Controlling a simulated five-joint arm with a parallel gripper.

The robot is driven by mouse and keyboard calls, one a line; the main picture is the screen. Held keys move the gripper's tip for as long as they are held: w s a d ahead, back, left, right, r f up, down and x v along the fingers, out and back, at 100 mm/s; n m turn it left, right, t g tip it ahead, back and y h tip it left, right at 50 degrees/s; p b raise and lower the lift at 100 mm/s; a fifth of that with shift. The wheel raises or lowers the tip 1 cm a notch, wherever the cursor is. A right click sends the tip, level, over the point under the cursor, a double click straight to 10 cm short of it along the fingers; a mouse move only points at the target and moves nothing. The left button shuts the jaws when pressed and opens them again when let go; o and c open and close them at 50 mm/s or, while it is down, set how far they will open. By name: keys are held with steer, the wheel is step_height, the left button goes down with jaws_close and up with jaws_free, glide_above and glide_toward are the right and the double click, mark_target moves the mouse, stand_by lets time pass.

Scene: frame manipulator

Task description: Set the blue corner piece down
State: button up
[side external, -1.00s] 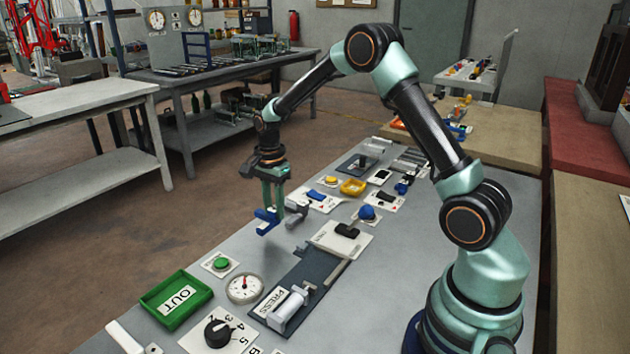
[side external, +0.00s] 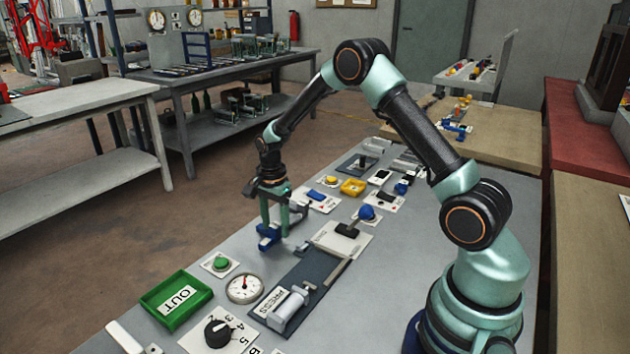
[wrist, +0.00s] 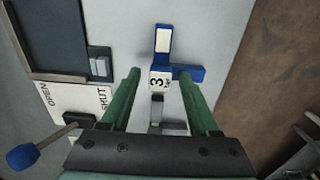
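The blue corner piece (side external: 268,234) is L-shaped, with a pale inlay on one arm. It appears to rest on the grey bench top, left of the dark press track. In the wrist view the corner piece (wrist: 188,73) lies just ahead of my fingertips, with a white block marked 3 at its corner. My gripper (side external: 274,226) is low over the bench, pointing down. Contact between piece and bench is not clearly visible.
A grey clamp-like part (wrist: 157,115) sits between and below the fingers in the wrist view. A lever with a blue knob (wrist: 24,157) stands at lower left there. The green OUT tray (side external: 176,299), dial gauge (side external: 244,289) and press (side external: 289,306) are nearer the camera.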

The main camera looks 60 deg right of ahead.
mark_target(276, 224)
steer(key=shift+r, duration=0.1)
step_height(276, 224, up, 12)
steer(key=s+a+r+n+t, duration=0.2)
steer(key=s+a+r+n, duration=0.3)
steer(key=s+r+n, duration=0.4)
steer(key=s+a+r+n+t, duration=0.2)
steer(key=s+a+n+t, duration=0.1)
steer(key=s+n, duration=0.6)
steer(key=shift+a+t, duration=0.3)
steer(key=shift+a, duration=0.45)
